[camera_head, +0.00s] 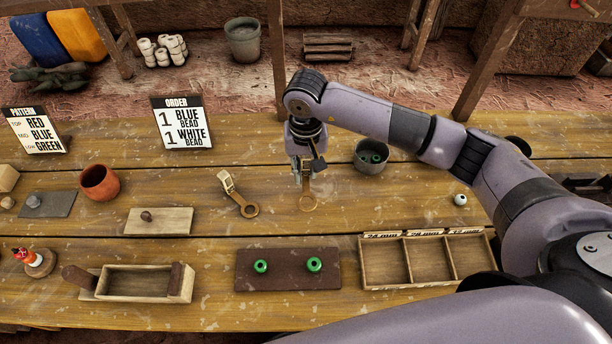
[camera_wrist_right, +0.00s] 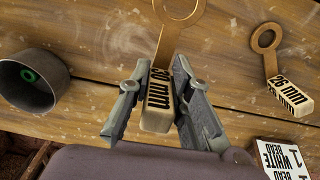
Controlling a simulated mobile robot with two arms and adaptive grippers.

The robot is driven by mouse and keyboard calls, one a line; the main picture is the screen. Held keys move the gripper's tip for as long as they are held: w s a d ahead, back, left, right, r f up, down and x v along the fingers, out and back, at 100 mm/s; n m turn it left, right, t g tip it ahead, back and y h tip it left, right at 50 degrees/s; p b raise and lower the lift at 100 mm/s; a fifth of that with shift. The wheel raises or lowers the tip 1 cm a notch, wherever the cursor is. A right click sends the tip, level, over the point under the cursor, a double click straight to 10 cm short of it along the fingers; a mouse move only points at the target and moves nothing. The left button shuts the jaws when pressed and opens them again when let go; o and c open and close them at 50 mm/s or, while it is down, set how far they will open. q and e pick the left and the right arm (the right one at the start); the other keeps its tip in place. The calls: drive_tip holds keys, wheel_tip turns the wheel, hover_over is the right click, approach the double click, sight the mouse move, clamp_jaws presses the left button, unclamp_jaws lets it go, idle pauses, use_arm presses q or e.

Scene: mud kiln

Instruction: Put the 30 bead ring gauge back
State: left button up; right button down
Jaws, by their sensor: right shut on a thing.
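The 30 mm ring gauge, a brass ring (camera_head: 308,203) on a pale block handle (camera_wrist_right: 158,100), is in my right gripper (camera_head: 304,178). The right wrist view shows the gripper (camera_wrist_right: 160,100) shut with a finger on each side of the handle. The ring points away from the gripper, low over the table or touching it; I cannot tell which. A second gauge, marked 26 mm, lies to its left in the head view (camera_head: 247,209) and to the right in the right wrist view (camera_wrist_right: 266,45). My left gripper is not in view.
A three-compartment wooden tray (camera_head: 424,288) and a brown board (camera_head: 288,284) with two green beads are nearer the front. A white bead (camera_head: 460,199) lies at right. Order card (camera_head: 182,146) stands at back left.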

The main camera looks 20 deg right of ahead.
sight(306, 176)
wheel_tip(306, 176, down, 4)
drive_tip(key=shift+p, duration=0.4)
drive_tip(key=shift+f, duration=0.25)
drive_tip(key=shift+f+b, duration=0.2)
drive_tip(key=shift+b, duration=0.1)
drive_tip(key=c, duration=1.5)
unclamp_jaws()
drive_tip(key=shift+o, duration=0.2)
drive_tip(key=shift+r, duration=0.15)
